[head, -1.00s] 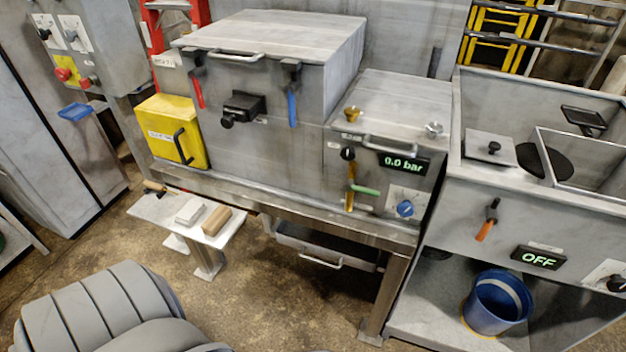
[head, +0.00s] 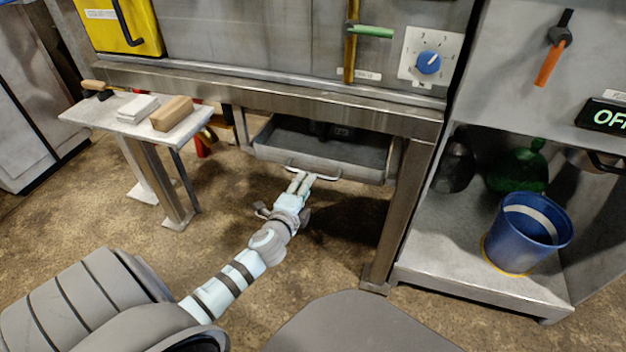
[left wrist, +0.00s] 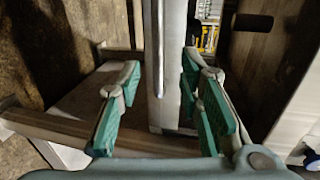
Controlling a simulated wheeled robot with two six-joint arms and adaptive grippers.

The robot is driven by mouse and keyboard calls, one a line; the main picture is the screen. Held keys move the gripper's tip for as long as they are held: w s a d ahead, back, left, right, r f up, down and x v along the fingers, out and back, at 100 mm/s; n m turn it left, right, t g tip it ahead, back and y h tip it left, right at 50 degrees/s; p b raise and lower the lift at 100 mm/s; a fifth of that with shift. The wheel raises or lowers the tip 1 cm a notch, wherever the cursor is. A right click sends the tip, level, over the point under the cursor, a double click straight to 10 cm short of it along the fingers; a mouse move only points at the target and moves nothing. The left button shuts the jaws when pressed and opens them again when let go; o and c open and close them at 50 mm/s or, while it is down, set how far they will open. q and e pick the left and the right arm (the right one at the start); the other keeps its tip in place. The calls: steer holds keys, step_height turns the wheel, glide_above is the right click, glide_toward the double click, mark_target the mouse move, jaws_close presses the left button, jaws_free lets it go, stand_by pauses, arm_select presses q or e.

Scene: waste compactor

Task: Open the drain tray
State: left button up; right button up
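The drain tray (head: 268,151) is a shallow grey metal tray hanging under the bench, with a bar handle (head: 325,178) on its front. My left gripper (head: 302,179) is just in front of the tray, its fingertips close to the left part of the handle. In the left wrist view my left gripper (left wrist: 158,85) has its teal-padded fingers spread apart. An upright metal face (left wrist: 168,60), apparently the tray front, shows between them. No finger appears closed on the handle; I cannot tell whether they touch it. My right gripper is not in view.
The bench leg (head: 400,210) stands right of the tray. A small side table (head: 75,114) with blocks stands at left. A blue bucket (head: 525,235) sits on the lower shelf at right. The floor (head: 335,235) in front of the tray is clear apart from my arm.

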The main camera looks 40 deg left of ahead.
mark_target(313, 173)
arm_select(q)
steer(key=b+x, duration=0.2)
steer(key=x, duration=0.5)
steer(key=shift+f, duration=0.2)
steer(key=shift+w+a, duration=0.1)
steer(key=shift+w, duration=0.1)
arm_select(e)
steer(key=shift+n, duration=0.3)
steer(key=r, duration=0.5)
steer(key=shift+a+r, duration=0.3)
arm_select(q)
steer(key=shift+c, duration=0.4)
jaws_close()
